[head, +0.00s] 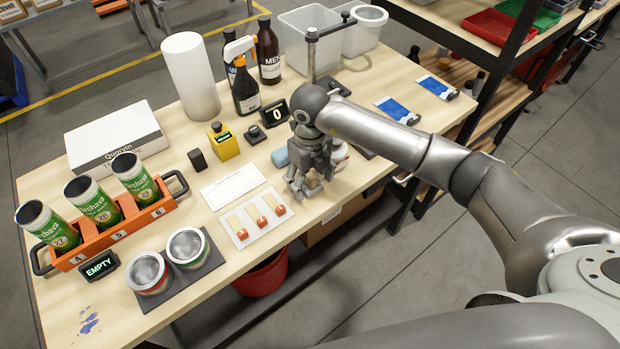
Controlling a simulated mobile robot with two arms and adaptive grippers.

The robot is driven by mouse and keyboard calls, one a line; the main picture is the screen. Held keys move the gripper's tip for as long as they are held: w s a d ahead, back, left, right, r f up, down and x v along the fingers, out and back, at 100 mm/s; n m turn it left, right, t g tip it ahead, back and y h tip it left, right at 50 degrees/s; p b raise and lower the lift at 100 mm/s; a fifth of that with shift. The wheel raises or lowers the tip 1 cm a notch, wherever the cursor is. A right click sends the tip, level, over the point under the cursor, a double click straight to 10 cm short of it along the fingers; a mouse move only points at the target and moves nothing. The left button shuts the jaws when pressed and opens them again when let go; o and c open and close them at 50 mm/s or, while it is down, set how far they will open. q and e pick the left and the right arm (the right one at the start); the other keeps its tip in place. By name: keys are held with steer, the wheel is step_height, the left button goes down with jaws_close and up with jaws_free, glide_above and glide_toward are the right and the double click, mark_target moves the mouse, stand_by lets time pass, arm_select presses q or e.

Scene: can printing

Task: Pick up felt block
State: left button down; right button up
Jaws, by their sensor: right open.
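A small dark block (197,159), which looks like the felt block, stands upright on the table left of a yellow bottle (223,142). A light blue block (280,157) lies close behind and left of my right gripper; I cannot tell its material. My right gripper (304,190) points down, open, near the table's front edge, well to the right of the dark block. Nothing shows between its fingers. It partly hides a white and red object (340,156). My left gripper is out of view.
A white tray (241,239) with 3 red-ended pieces lies left of my right gripper. An orange rack (122,234) holds green cans. A spray bottle (245,92) and white roll (191,78) stand behind.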

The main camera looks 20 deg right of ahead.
steer(key=shift+f, duration=0.5)
steer(key=c, duration=1.2)
steer(key=shift+o, duration=0.2)
steer(key=shift+r, duration=0.1)
steer(key=shift+w+r+b, duration=0.1)
steer(key=shift+r+b, duration=0.25)
steer(key=shift+b, duration=0.1)
steer(key=shift+a+r+b, duration=0.2)
steer(key=shift+r+b, duration=0.65)
steer(key=shift+r, duration=0.4)
steer(key=a+r+b, duration=0.5)
steer(key=a+r, duration=0.4)
steer(key=a, duration=0.4)
steer(key=shift+a+r, duration=0.3)
steer(key=shift+r, duration=0.05)
